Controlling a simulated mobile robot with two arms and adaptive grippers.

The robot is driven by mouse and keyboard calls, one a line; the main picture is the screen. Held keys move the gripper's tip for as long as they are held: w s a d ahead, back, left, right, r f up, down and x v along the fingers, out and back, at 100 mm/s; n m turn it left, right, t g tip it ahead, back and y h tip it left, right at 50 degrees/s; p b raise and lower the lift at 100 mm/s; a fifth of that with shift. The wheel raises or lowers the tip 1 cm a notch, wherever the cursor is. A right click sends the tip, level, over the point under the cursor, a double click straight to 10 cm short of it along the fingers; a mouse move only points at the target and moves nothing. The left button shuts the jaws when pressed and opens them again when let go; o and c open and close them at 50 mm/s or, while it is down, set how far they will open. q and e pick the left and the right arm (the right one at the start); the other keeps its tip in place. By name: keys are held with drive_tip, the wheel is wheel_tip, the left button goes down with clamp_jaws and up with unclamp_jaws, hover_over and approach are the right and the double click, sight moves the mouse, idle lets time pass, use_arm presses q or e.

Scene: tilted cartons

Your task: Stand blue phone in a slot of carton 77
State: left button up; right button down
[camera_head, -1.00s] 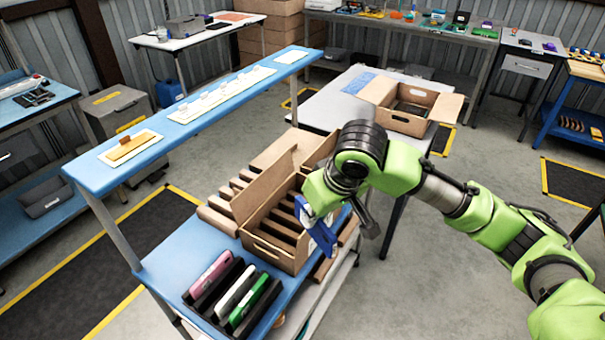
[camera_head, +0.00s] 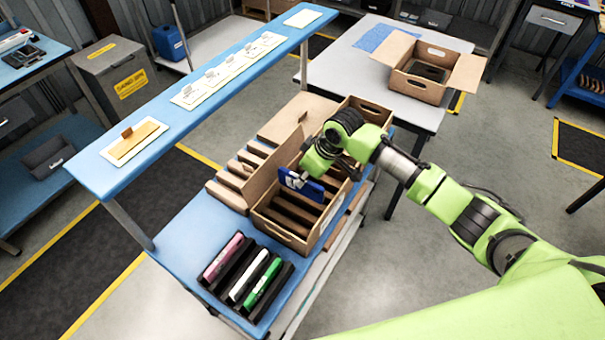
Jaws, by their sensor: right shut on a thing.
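The blue phone (camera_head: 306,191) is held in my right gripper (camera_head: 298,178), which is shut on it. The phone is above the open slotted carton (camera_head: 280,236) on the blue bench, over its far half. I cannot tell whether its lower edge is inside a slot. The carton has several brown dividers and a raised flap on its left side. No number can be read on it, so I cannot tell whether it is carton 77. My left gripper is not in view.
A black rack (camera_head: 257,312) with pink, white and green phones stands at the bench's near end. A second carton (camera_head: 365,107) adjoins behind the slotted one. A raised blue shelf (camera_head: 150,110) runs along the left. Another open carton (camera_head: 418,90) stands on the grey table.

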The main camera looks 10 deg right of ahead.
sight(305, 196)
drive_tip(key=shift+s+f+b, duration=0.25)
drive_tip(key=shift+f+b, duration=0.05)
drive_tip(key=shift+b, duration=0.1)
drive_tip(key=shift+f+b, duration=0.3)
wheel_tip(305, 196, down, 2)
drive_tip(key=shift+w+b, duration=0.15)
drive_tip(key=shift+b, duration=0.75)
wheel_tip(305, 196, down, 2)
drive_tip(key=shift+b, duration=1.1)
drive_tip(key=shift+f+b, duration=0.8)
drive_tip(key=shift+f, duration=1.2)
drive_tip(key=shift+f, duration=0.3)
drive_tip(key=c, duration=2)
unclamp_jaws()
